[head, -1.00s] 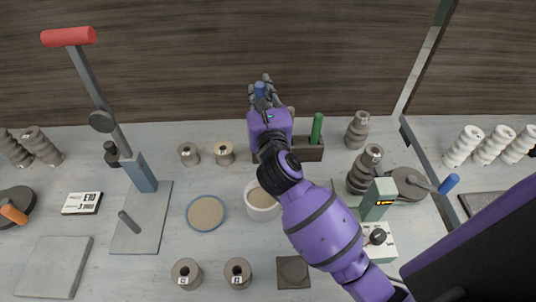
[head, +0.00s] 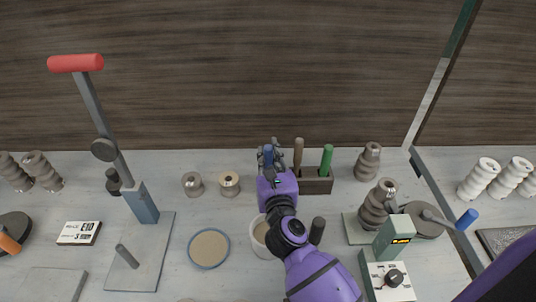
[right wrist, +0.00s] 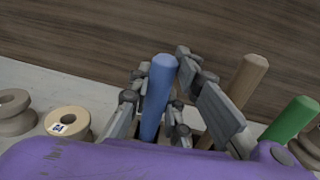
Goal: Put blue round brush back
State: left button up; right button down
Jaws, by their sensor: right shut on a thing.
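The blue round brush (head: 268,154) is upright between the fingers of my right gripper (head: 269,149). In the right wrist view its blue handle (right wrist: 158,95) stands up between the shut fingers of the gripper (right wrist: 163,78). The dark brush holder (head: 318,186) stands at the back of the table, with a brown-handled brush (head: 298,153) and a green-handled brush (head: 326,160) in it. The blue brush is at the holder's left end; my gripper and arm hide its lower end, so I cannot tell how deep it sits. My left gripper is not in view.
Two small spools (head: 229,183) stand left of my gripper. A round blue-rimmed dish (head: 208,248) and a white tub (head: 259,232) are nearer. Stacked grey clay pieces (head: 377,205) and a green device (head: 393,238) stand to the right. A lever press (head: 143,200) is at left.

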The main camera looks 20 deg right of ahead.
jog(key=shift+f, duration=0.25)
jog(key=c, duration=1.7)
grip_release()
jog(key=shift+o, duration=0.4)
jog(key=shift+r, duration=0.1)
